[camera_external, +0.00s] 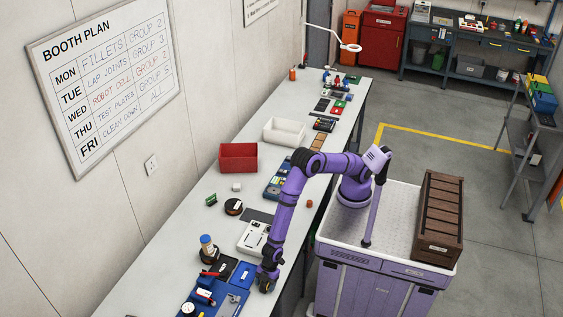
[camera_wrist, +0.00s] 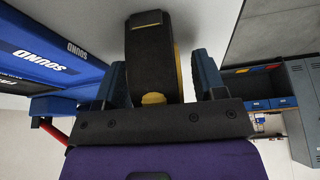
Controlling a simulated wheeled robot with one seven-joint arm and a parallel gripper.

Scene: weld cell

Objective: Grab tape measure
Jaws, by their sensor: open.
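In the wrist view a black and yellow rounded object, which looks like the tape measure (camera_wrist: 155,58), stands between the two fingers of my gripper (camera_wrist: 161,80). The fingers are apart, one on each side of it; I cannot tell whether either touches it. In the external view my gripper (camera_external: 266,283) is low at the front edge of the bench, and the tape measure is mostly hidden there by the gripper.
A blue lettered box (camera_wrist: 55,52) is close on the left in the wrist view. The white bench (camera_external: 165,262) also holds a white device (camera_external: 254,237), a capped bottle (camera_external: 208,246), a red bin (camera_external: 238,157) and a white bin (camera_external: 284,131). A whiteboard hangs on the wall.

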